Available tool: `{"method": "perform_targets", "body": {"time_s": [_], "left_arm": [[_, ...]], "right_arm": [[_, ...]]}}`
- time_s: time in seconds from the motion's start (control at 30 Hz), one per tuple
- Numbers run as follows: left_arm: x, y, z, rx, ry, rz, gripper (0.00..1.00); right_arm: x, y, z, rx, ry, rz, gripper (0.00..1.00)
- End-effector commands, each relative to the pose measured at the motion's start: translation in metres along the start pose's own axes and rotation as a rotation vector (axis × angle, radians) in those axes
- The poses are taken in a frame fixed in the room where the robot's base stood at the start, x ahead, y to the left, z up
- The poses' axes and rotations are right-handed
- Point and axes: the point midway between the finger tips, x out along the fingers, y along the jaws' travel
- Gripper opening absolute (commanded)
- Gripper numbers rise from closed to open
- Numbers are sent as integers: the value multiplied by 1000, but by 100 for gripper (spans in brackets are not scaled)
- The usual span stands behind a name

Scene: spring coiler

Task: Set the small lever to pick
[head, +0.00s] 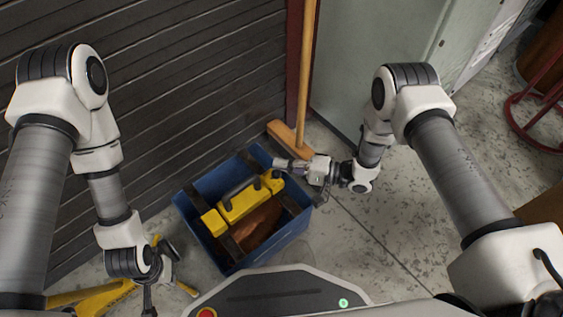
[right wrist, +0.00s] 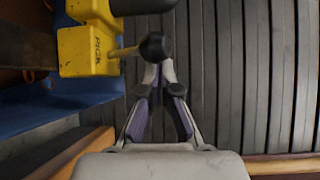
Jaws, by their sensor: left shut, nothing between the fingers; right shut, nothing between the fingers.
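The yellow coiler (head: 245,203) sits in a blue crate (head: 192,222) in the head view. In the right wrist view its yellow block (right wrist: 88,52) carries the word PICK. The small lever (right wrist: 125,52) sticks out beside that word and ends in a black ball knob (right wrist: 155,47). My right gripper (head: 279,164) is shut and empty at the coiler's far right end. In the right wrist view its fingertips (right wrist: 158,74) are just below the knob; I cannot tell whether they touch. My left gripper (head: 149,303) is shut and empty at the lower left, away from the crate.
A grey-green cabinet (head: 385,50) is at the back right. A yellow object (head: 100,297) lies on the floor near my left gripper. The floor right of the crate is clear.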

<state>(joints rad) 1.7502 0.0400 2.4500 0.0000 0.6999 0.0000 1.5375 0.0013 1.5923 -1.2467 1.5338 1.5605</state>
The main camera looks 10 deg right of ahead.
Motion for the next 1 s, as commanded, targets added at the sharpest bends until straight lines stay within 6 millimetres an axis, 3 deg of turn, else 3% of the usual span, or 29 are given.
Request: {"method": "perform_targets", "body": {"time_s": [0.17, 0.5, 0.6, 1.0], "left_arm": [[0, 0, 0, 0, 0, 0, 0], [0, 0, 0, 0, 0, 0, 0], [0, 0, 0, 0, 0, 0, 0], [0, 0, 0, 0, 0, 0, 0]], "right_arm": [[-18, 0, -2, 2, 4, 0, 0], [-95, 0, -1, 0, 5, 0, 0], [-110, 0, -1, 0, 4, -1, 0], [-120, 0, 0, 0, 1, 0, 0]]}}
